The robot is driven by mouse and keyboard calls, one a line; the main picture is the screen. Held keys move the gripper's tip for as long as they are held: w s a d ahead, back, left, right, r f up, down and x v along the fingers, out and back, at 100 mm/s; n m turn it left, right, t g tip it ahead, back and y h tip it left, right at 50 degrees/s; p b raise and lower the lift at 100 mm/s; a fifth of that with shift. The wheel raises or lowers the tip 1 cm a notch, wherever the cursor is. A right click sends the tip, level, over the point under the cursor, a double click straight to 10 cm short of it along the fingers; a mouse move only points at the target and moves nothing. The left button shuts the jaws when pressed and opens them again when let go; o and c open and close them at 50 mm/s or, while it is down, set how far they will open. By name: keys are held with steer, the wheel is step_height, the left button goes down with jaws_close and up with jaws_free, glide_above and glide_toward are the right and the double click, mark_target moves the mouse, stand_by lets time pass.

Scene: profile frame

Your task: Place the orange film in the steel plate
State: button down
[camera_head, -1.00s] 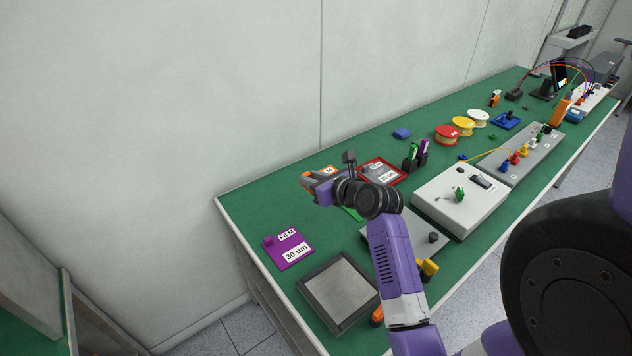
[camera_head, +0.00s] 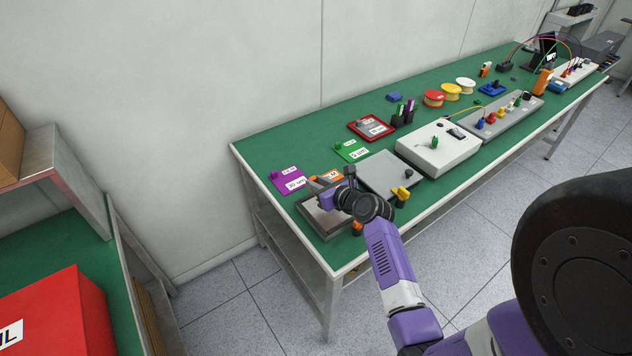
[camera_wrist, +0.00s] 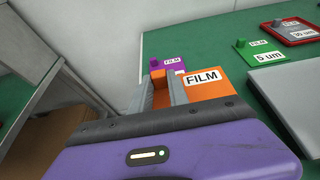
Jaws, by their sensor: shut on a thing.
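My gripper (camera_head: 316,186) is shut on the orange film (camera_head: 331,175), a flat orange card with a white FILM label. The film also shows in the wrist view (camera_wrist: 218,84), where the jaws (camera_wrist: 160,90) close on its orange knob. The steel plate with a raised dark rim (camera_head: 318,222) lies at the near left end of the green table. My gripper and the film are over the plate's far side in the head view and hide part of it. I cannot tell how high the film is above the plate.
A purple film (camera_head: 288,181) lies just left of the plate. A green film (camera_head: 351,150) and a red-framed one (camera_head: 371,127) lie farther back. A flat grey plate (camera_head: 387,174) and a white instrument box (camera_head: 438,147) stand to the right.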

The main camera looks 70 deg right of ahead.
steer(key=shift+f, duration=0.1)
stand_by(0.3)
steer(key=shift+f+b, duration=1.85)
steer(key=shift+f, duration=1.25)
steer(key=shift+f+b, duration=0.85)
steer(key=shift+f, duration=0.6)
steer(key=c, duration=1.2)
jaws_free()
steer(key=shift+s, duration=0.1)
steer(key=v, duration=0.7)
steer(key=shift+s+a+r, duration=0.15)
steer(key=shift+s+r, duration=0.1)
